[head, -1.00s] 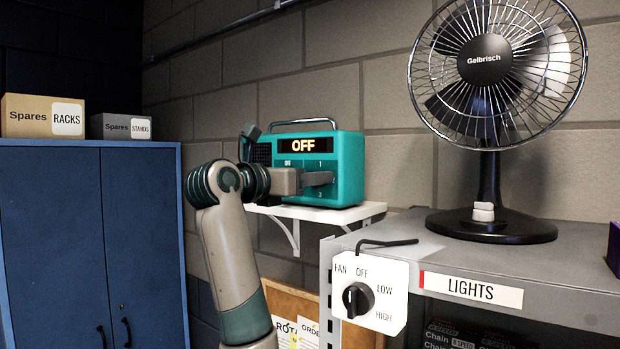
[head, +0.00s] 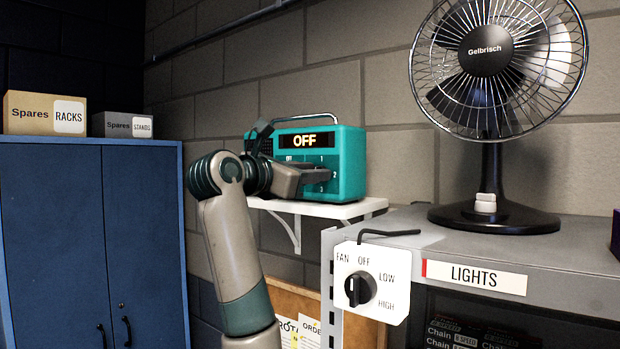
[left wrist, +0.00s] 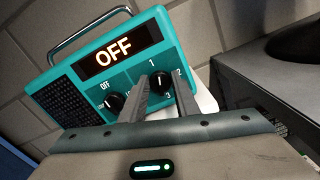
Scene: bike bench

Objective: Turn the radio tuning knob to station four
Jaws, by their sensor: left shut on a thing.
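The teal radio (head: 350,165) stands on a white wall shelf, and its lit display (head: 308,140) reads OFF. It also shows in the left wrist view (left wrist: 160,35). My left gripper (head: 316,175) reaches its front from the left. In the left wrist view its fingers (left wrist: 162,95) are shut on the right-hand dark knob (left wrist: 162,82), one on each side. This is the tuning knob, with the numbers 1 and 2 near it; the fingers cover part of it, and I cannot read its pointer. A second dark knob (left wrist: 113,103) sits left of the fingers, under an OFF label. My right gripper is out of view.
The white shelf (head: 345,209) is under the radio. To the right, a fan (head: 487,50) stands on a grey rack (head: 400,240) with a fan switch (head: 359,289) on its front. A blue cabinet (head: 90,240) stands at left. The wall right of the radio is clear.

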